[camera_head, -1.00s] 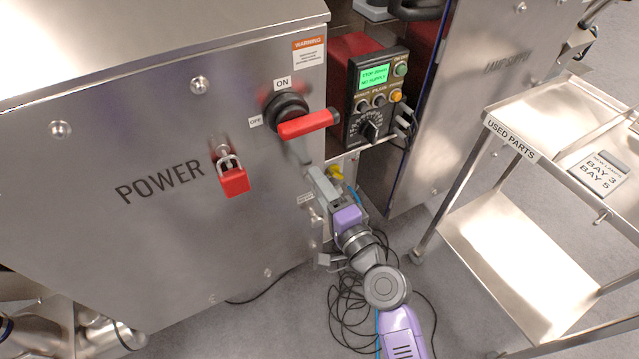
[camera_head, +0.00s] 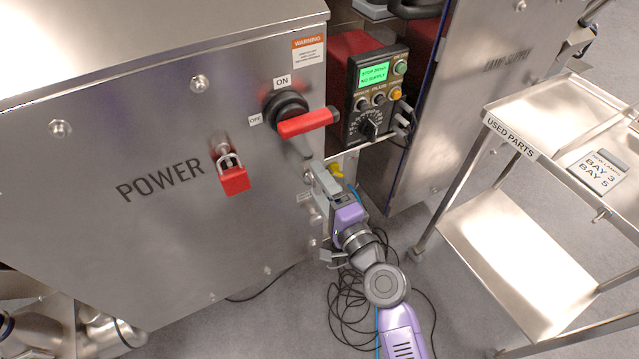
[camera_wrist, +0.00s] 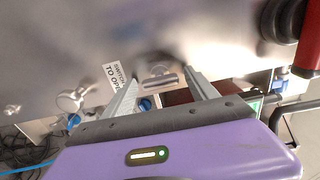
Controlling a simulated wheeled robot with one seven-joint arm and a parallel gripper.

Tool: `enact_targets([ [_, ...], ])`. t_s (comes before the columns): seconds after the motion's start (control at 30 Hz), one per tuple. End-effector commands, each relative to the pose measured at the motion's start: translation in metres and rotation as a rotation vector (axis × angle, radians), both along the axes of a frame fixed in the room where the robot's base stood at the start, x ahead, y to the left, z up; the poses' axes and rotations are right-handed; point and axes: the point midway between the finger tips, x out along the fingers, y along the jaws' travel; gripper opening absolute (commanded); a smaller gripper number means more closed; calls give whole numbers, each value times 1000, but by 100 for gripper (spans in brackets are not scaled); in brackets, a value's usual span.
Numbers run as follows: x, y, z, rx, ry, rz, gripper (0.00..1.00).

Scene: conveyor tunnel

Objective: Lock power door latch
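A small metal latch fitting (camera_wrist: 158,78) on the steel power door shows in the wrist view, between my fingers. Whether the fingers touch it I cannot tell. My gripper (camera_wrist: 162,84) is open, its two grey fingers spread on either side of the fitting. In the head view my gripper (camera_head: 317,170) is at the right edge of the POWER door panel (camera_head: 110,240), below the red handle; it hides most of the latch there. A winged metal knob (camera_wrist: 72,100) and a label (camera_wrist: 116,76) are left of the fitting in the wrist view.
The red rotary handle (camera_head: 306,123) sticks out above my gripper, turned sideways. A red padlock (camera_head: 234,180) hangs on the panel. A control box (camera_head: 376,95) with a green screen is close on the right. Cables (camera_head: 350,310) lie below; a USED PARTS cart (camera_head: 510,138) stands farther right.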

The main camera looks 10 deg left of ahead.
Motion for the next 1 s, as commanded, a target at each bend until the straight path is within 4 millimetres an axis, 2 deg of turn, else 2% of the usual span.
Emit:
enact_targets([
  [0.27, -3, -2, 0, 0, -1, 0, 67],
  [0.7, -55, -37, -1, 0, 0, -1, 67],
  [1.0, -65, -44, 1, 1, -1, 0, 67],
])
